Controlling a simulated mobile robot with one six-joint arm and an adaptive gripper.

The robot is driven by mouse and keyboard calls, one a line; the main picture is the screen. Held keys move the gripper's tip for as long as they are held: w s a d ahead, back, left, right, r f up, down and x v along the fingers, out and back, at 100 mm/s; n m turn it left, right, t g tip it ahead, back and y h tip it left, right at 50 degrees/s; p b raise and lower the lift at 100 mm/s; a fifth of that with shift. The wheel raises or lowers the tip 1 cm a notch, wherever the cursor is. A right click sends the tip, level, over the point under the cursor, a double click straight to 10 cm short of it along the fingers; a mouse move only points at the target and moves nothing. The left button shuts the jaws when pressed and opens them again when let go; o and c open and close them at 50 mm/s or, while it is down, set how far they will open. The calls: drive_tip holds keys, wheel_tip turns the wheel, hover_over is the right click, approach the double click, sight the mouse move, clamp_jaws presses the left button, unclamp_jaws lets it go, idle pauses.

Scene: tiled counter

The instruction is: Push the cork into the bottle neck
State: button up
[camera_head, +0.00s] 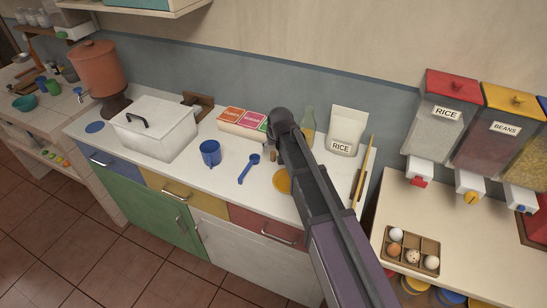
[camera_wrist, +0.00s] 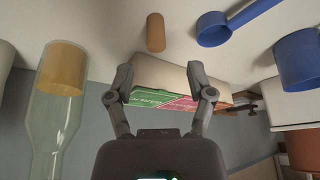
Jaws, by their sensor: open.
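The wrist view is upside down. The cork (camera_wrist: 155,32) is a small brown cylinder standing upright on the counter, beyond and between my gripper's fingertips in the wrist view. In the head view the cork (camera_head: 272,157) shows beside my arm. The clear greenish glass bottle (camera_wrist: 50,122) stands upright at the left of the wrist view, with yellow contents at its base; no cork shows in its visible neck. The bottle (camera_head: 308,124) stands behind my arm in the head view. My gripper (camera_wrist: 157,95) is open and empty, apart from both; its fingers are mostly hidden in the head view.
Tea boxes (camera_head: 242,122) stand behind the cork. A blue scoop (camera_head: 249,167) and blue mug (camera_head: 210,153) are left of it. A rice bag (camera_head: 346,130) is right of the bottle. A yellow disc (camera_head: 282,183) lies in front. The counter's front strip is clear.

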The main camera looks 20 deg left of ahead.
sight(273, 152)
drive_tip(key=shift+f, duration=0.15)
drive_tip(key=b+x, duration=0.3)
drive_tip(key=shift+d, duration=0.25)
drive_tip(key=shift+b+x, duration=1)
drive_tip(key=shift+x, duration=0.05)
drive_tip(key=shift+a, duration=0.1)
drive_tip(key=c, duration=0.8)
drive_tip(key=shift+c, duration=0.2)
drive_tip(key=shift+r, duration=0.2)
wheel_tip(273, 152, up, 3)
drive_tip(key=p, duration=0.3)
drive_tip(key=shift+r+p, duration=0.2)
drive_tip(key=shift+p, duration=0.2)
drive_tip(key=s+d, duration=0.3)
drive_tip(key=s, duration=0.1)
drive_tip(key=s+d+r+p, duration=0.1)
drive_tip(key=s+d, duration=0.2)
drive_tip(key=s, duration=0.1)
drive_tip(key=s+d, duration=0.4)
drive_tip(key=shift+s+r, duration=0.15)
drive_tip(key=shift+s, duration=0.15)
